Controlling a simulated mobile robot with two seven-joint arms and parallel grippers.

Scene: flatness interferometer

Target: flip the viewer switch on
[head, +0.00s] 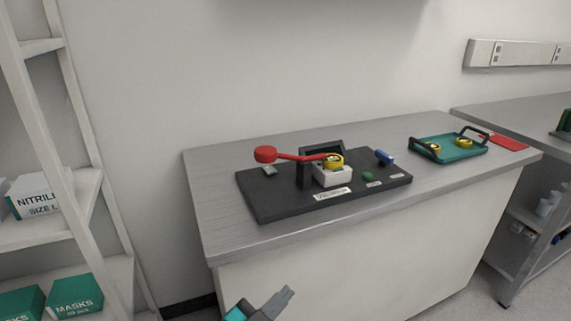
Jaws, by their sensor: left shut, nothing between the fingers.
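The interferometer's black base (275,205) lies on the grey bench top. On it are a red arm with a round knob (265,154), a white block (332,178) with a yellow ring (333,160), a green knob (367,176), a blue part (384,157) and a small grey piece (268,170) at the back left. Small labels lie along the front, too small to read. I cannot tell which part is the viewer switch or how it is set. My left gripper (284,295) is shut and empty, in front of and below the bench edge, apart from the base. My right gripper is out of view.
A green tray (462,153) with black handles holds yellow rings at the bench's right, beside a red flat item (509,142). The bench top (225,225) is clear around the base. A white shelf (75,190) with boxes stands at the left.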

